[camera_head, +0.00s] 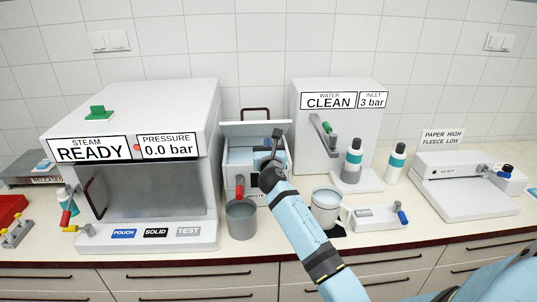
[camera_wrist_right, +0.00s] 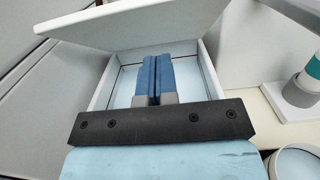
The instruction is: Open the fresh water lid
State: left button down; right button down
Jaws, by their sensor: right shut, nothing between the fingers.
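The fresh water lid (camera_head: 255,128) is a white panel with a dark handle (camera_head: 255,112). It stands raised and tilted at the back of a white tank (camera_head: 229,172), whose open top shows pale blue water inside. In the right wrist view the lid (camera_wrist_right: 130,28) leans up behind the open tank (camera_wrist_right: 210,73). My right gripper (camera_head: 266,160) is over the tank opening, in front of the lid. In the wrist view its blue fingers (camera_wrist_right: 154,78) are together, with nothing between them. I cannot tell whether they touch the lid. My left gripper is not in view.
The steam unit (camera_head: 150,100) stands left of the tank and the water unit (camera_head: 300,130) right. A grey cup (camera_head: 241,219) stands in front of the tank, near a red-handled tap (camera_head: 239,189). A white mug (camera_head: 327,207) is right of my forearm. Bottles (camera_head: 394,164) stand farther right.

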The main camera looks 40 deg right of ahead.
aim_at(266, 125)
jog(key=w+d+r, duration=0.1)
jog(key=w+r+p, duration=0.1)
jog(key=w, duration=0.1)
jog(key=shift+d+r, duration=0.2)
jog(key=shift+d, duration=0.15)
jog(key=shift+w+d+r, duration=0.15)
jog(key=shift+w+r, duration=0.05)
jog(key=shift+r, duration=0.2)
jog(key=shift+w, duration=0.15)
